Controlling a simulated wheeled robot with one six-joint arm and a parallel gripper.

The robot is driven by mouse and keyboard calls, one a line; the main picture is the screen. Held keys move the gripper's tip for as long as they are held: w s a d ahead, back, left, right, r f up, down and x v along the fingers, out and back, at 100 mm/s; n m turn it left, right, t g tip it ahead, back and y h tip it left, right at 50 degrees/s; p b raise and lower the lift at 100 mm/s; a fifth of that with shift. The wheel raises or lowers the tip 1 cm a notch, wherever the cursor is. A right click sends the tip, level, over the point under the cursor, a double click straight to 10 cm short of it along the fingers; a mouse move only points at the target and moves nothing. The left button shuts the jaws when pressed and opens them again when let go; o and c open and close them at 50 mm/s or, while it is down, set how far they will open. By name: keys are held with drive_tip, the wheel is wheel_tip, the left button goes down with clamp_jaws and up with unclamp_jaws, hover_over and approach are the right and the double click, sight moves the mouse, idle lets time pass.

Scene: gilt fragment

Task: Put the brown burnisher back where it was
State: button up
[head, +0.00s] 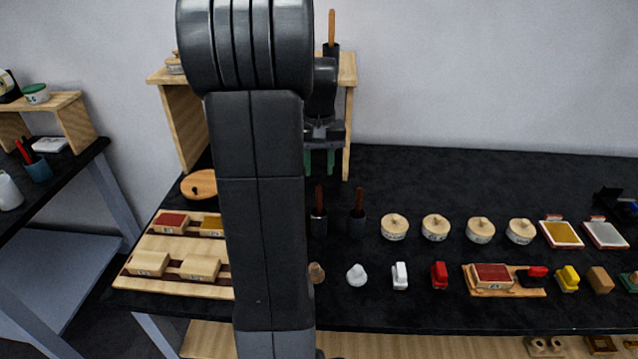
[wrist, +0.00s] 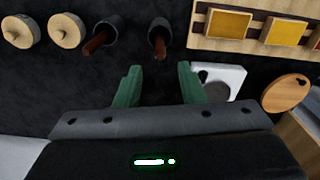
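Two dark cups stand side by side on the black table, each with a brown handle sticking up: a left brown handle (head: 319,197) and a right brown handle (head: 359,200). I cannot tell which is the brown burnisher. In the wrist view the same handles show as the handle ahead of my fingers (wrist: 159,44) and the one left of it (wrist: 97,43). My gripper (head: 319,164) is open and empty behind the left cup, its green fingers pointing down. In the wrist view, my gripper (wrist: 158,72) has only table between its fingers.
Lidded round pots (head: 395,228) stand right of the cups. Small bottles and blocks, including a red one (head: 439,275), line the front. A wooden rack (head: 176,248) with blocks lies left. A wooden shelf (head: 181,125) stands behind my arm. A white holed piece (wrist: 226,78) lies beside my right finger.

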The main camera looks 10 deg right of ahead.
sight(319, 186)
drive_tip(key=shift+r, duration=1.3)
wheel_tip(319, 186, down, 12)
drive_tip(key=shift+w+r+p, duration=0.1)
drive_tip(key=shift+r+p, duration=0.1)
drive_tip(key=shift+p, duration=0.1)
drive_tip(key=shift+r, duration=1.35)
